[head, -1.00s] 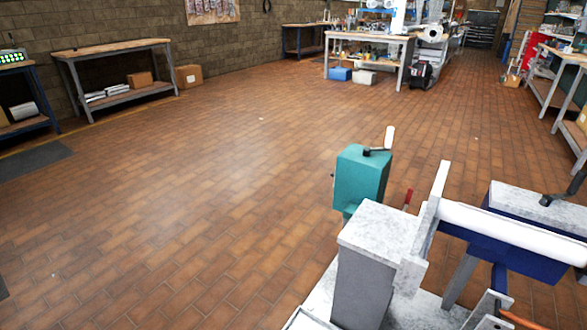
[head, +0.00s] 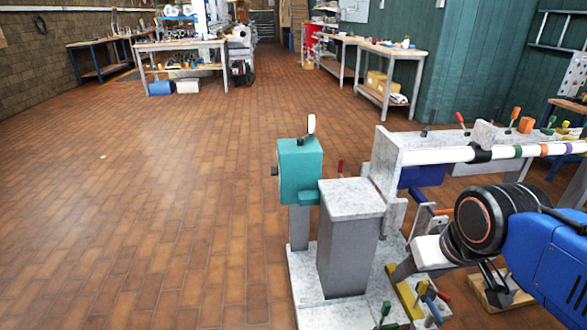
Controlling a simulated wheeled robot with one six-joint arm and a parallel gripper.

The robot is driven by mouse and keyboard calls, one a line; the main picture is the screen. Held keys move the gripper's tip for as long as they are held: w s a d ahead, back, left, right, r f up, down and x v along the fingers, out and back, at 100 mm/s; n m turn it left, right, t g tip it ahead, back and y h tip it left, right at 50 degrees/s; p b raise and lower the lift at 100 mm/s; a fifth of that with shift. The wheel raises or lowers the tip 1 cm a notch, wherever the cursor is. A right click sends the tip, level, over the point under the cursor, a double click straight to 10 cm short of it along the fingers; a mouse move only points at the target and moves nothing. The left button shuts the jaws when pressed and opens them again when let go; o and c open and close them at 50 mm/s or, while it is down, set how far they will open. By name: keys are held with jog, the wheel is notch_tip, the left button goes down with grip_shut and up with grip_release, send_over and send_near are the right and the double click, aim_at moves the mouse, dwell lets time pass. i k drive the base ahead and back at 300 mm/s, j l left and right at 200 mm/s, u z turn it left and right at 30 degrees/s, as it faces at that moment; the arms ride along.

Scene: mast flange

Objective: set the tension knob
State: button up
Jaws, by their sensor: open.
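A grey, marbled machine stands at the right of the head view. Its teal box (head: 300,172) carries a white-tipped lever (head: 311,124) on top and a small dark knob (head: 274,171) on its left side. I cannot tell whether that is the tension knob. A blue and black arm, which appears to be mine, reaches in from the right edge. Its dark prongs, which look like my gripper (head: 493,280), are spread and empty beside the machine, well to the right of the teal box. Their tips are partly unclear.
A grey column (head: 350,245) stands right of the teal box. A white roller (head: 435,156) with coloured bands runs to the right. Several coloured levers stand near the base (head: 325,315) and behind the roller. Workbenches (head: 390,60) line the back. The tiled floor (head: 150,220) at left is clear.

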aim_at(274, 170)
jog(key=i+j, duration=0.1)
jog(key=j, duration=0.3)
jog(key=i+j+u, duration=0.1)
jog(key=j, duration=0.3)
jog(key=i, duration=0.65)
jog(key=j+u, duration=0.5)
jog(key=i+j+u, duration=0.45)
jog(key=k+l, duration=0.05)
jog(key=l, duration=0.05)
